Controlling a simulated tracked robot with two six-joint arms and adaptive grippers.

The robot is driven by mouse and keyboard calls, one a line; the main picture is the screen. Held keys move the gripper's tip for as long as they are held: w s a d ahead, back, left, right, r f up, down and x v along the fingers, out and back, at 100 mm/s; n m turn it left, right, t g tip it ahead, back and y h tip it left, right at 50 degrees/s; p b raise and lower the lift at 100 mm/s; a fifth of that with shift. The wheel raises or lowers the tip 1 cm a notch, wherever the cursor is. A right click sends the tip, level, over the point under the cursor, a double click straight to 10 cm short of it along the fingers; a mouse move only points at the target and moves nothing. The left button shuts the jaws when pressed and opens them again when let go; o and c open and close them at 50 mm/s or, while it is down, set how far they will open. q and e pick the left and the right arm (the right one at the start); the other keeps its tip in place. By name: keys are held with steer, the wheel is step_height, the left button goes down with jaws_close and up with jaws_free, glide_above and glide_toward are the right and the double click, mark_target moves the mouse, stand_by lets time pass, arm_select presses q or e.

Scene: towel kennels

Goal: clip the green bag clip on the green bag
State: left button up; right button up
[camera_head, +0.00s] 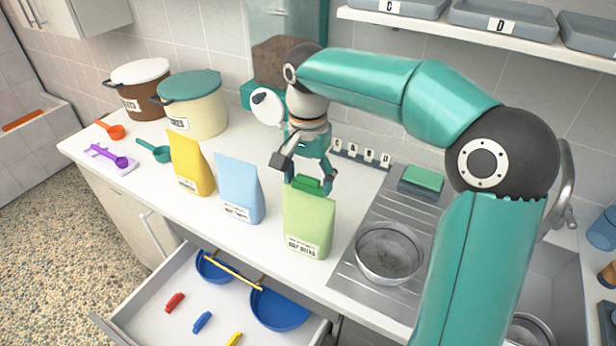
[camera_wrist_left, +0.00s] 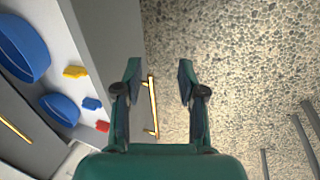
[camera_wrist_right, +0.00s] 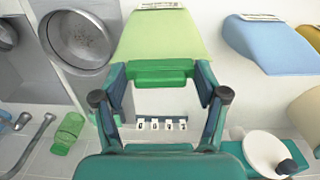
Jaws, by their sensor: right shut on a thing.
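The green bag (camera_head: 309,222) stands upright on the white counter, to the right of the blue bag. The green bag clip (camera_head: 308,184) is at the bag's top edge. My right gripper (camera_head: 310,188) reaches down from above and is shut on the clip. In the right wrist view the clip (camera_wrist_right: 160,72) lies between the fingertips, across the top of the green bag (camera_wrist_right: 160,38); whether it grips the bag's edge I cannot tell. My left gripper (camera_wrist_left: 158,72) is open and empty above the speckled floor, beside the open drawer; it is not seen in the head view.
A blue bag (camera_head: 240,188) and a yellow bag (camera_head: 191,163) stand to the left. A metal bowl (camera_head: 388,252) sits right of the green bag. The open drawer (camera_head: 150,312) holds red, blue and yellow clips and blue pans. A green sponge (camera_head: 421,179) lies behind the bowl.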

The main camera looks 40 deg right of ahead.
mark_target(308, 178)
steer(key=shift+f+b, duration=0.4)
steer(key=shift+f, duration=0.35)
stand_by(1.3)
steer(key=shift+f, duration=0.25)
stand_by(1.0)
steer(key=o, duration=0.9)
steer(key=shift+c, duration=0.2)
steer(key=shift+r, duration=0.1)
steer(key=shift+r+p, duration=2.3)
steer(key=shift+r, duration=0.2)
